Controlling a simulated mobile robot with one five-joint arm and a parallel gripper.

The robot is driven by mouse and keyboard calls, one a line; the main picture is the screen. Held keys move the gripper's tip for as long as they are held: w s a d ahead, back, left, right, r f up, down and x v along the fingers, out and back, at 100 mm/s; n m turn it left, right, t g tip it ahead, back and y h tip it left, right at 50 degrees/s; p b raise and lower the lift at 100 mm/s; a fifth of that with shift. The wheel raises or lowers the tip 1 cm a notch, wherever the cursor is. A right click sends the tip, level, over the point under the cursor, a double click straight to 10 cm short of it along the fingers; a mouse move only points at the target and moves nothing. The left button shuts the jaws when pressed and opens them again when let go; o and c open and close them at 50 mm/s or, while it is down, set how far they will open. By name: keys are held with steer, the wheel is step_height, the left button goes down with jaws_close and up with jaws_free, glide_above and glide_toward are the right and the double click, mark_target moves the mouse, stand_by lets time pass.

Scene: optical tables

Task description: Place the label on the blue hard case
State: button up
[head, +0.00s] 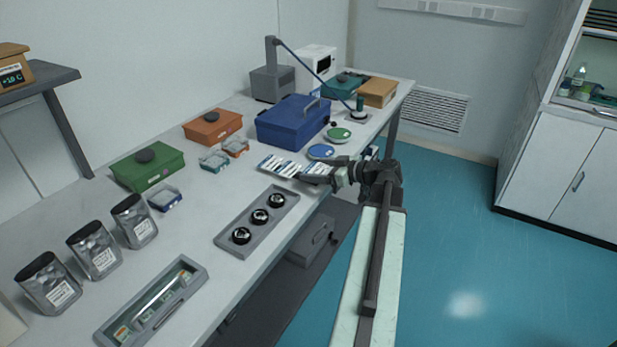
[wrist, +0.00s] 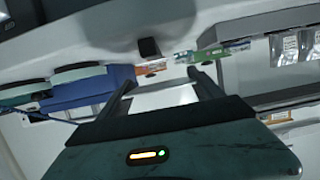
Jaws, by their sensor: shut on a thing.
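The blue hard case (head: 292,121) stands shut on the bench, with a handle on its right side. It also shows at left in the wrist view (wrist: 88,88). My gripper (head: 326,173) is over the bench's front edge, in front of the case and apart from it. In the wrist view my gripper (wrist: 160,78) is shut on a flat white label (wrist: 165,97) between its fingers. The label's printed face is not readable. Several white and blue labels (head: 278,165) lie beside my gripper on the bench.
Blue and green round discs (head: 321,152) lie between my gripper and the case. A grey tray with black round parts (head: 256,222) is nearer. Orange (head: 213,127) and green (head: 147,167) cases stand along the wall side. A lamp arm (head: 315,72) reaches over behind the blue case.

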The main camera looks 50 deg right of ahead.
steer(key=shift+w+a+f, duration=0.1)
steer(key=shift+w+f, duration=0.05)
steer(key=shift+w, duration=1.3)
step_height(320, 180, down, 4)
steer(key=b, duration=0.4)
steer(key=shift+r, duration=0.2)
steer(key=o, duration=1.3)
steer(key=shift+r, duration=0.15)
